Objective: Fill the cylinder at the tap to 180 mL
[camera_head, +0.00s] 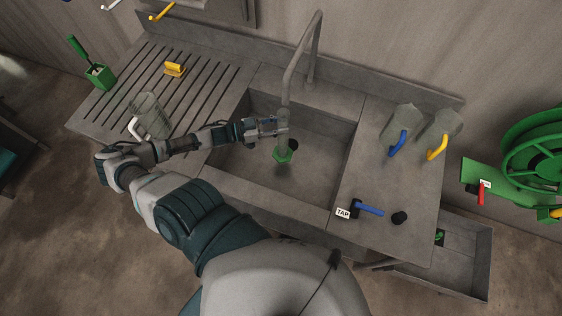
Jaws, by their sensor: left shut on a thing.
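My left gripper (268,128) is shut on the measuring cylinder, over the sink basin (325,170). The cylinder's green foot (283,156) shows below the fingers; its clear tube is hard to make out, and I cannot read a water level. The grey tap spout (287,92) arches over from the back of the sink, and its end comes down just above the cylinder. I cannot tell whether water runs. The blue tap lever (369,208) lies beside the TAP label (343,213) on the right counter. My right gripper is not in view.
A clear jug (148,112) with a white handle stands on the slatted drainboard (205,70). Jugs with a blue handle (398,143) and a yellow handle (437,147) stand right of the sink. A black knob (399,217) is near the lever. A green hose reel (535,150) is far right.

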